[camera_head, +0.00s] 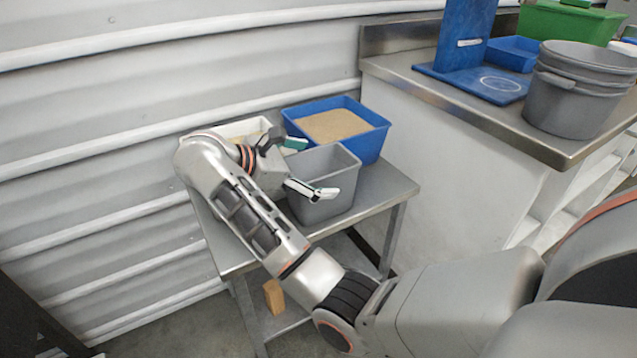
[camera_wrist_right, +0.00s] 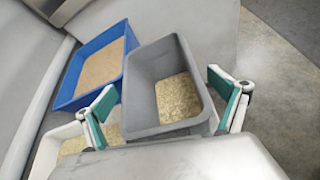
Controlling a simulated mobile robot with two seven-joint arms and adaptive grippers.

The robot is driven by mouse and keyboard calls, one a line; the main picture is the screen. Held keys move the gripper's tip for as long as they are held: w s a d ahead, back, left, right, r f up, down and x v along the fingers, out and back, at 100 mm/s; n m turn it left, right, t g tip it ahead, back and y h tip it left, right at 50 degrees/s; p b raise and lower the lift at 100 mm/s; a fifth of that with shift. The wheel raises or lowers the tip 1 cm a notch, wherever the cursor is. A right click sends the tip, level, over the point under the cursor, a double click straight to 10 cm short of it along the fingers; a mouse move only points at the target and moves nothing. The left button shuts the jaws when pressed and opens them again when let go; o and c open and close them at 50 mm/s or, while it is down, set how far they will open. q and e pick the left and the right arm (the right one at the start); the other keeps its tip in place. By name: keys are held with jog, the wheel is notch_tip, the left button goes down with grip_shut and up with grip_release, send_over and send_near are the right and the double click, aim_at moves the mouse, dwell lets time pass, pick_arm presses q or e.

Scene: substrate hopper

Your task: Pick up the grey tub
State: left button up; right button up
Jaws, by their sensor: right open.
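The grey tub (camera_head: 330,203) stands on a small metal table, in front of a blue tub. In the right wrist view the grey tub (camera_wrist_right: 147,70) holds a layer of pale, coarse, grainy material. My right gripper (camera_head: 306,166) is open at the tub's near left end, one finger over the white tub side and one by the grey tub's front. In the wrist view the fingers of this gripper (camera_wrist_right: 165,112) are on either side of the tub's near end. I cannot tell whether they touch it. My left gripper is not in view.
A blue tub (camera_head: 372,142) of tan material and a white tub (camera_head: 240,128) share the small table (camera_head: 378,186). A metal counter (camera_head: 460,102) at right bears stacked grey buckets (camera_head: 560,105), a blue stand (camera_head: 465,38) and a green crate (camera_head: 560,22). A corrugated wall stands behind.

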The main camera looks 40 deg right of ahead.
jog(key=shift+r, duration=0.1)
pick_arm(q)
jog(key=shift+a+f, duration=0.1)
pick_arm(e)
jog(key=c, duration=2.2)
jog(key=shift+r, duration=0.1)
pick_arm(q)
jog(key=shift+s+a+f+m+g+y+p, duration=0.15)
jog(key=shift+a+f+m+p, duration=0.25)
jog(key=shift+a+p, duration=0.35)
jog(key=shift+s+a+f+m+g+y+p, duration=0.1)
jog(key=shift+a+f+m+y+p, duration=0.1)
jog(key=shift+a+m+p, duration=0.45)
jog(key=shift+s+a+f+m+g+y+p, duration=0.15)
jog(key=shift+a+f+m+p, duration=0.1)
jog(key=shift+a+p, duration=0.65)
pick_arm(e)
jog(key=shift+r, duration=10)
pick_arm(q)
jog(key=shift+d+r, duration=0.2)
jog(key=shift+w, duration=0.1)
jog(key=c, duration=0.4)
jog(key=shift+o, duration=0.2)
